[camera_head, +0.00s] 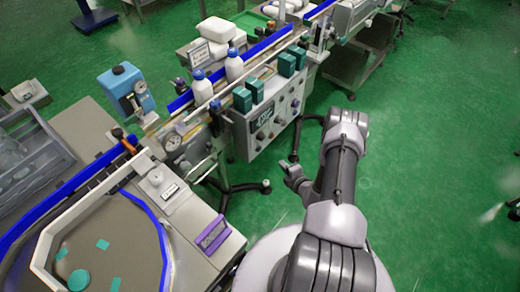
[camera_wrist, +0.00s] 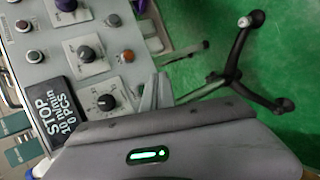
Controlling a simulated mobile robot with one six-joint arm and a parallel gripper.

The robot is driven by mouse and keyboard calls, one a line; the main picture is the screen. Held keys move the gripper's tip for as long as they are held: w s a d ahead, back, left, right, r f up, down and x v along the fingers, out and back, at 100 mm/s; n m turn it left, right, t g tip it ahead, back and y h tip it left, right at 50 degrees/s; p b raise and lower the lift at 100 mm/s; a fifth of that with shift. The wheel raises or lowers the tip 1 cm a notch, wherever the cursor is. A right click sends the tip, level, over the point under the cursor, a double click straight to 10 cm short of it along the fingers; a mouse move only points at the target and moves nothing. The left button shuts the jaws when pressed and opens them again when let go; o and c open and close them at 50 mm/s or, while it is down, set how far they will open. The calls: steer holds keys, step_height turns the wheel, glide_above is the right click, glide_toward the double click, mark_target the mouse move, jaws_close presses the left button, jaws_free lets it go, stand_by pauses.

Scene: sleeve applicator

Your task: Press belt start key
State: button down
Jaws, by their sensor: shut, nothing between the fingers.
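The control panel (camera_head: 283,112) is on the front of the conveyor in the head view. It fills the upper left of the wrist view (camera_wrist: 60,70). A black display (camera_wrist: 57,112) reads STOP, 10 m/min, 0 PCS. I cannot tell which is the belt start key. My gripper (camera_head: 288,165) is shut and empty, in front of and below the panel. Its fingers (camera_wrist: 156,90) appear apart from the controls.
White bottles with blue caps (camera_head: 202,86) stand on the conveyor belt. Dark green boxes (camera_head: 242,99) sit along the panel's top. A black-footed stand (camera_head: 240,188) is on the floor left of my gripper. Green floor (camera_head: 430,180) is open to the right.

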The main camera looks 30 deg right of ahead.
mark_target(259, 149)
steer(key=w+a+b, duration=0.1)
steer(key=w+a, duration=0.1)
steer(key=w, duration=0.6)
steer(key=shift+a+b, duration=0.35)
stand_by(1.6)
steer(key=shift+w+a+b, duration=0.15)
steer(key=shift+w+b, duration=0.15)
steer(key=shift+w, duration=0.05)
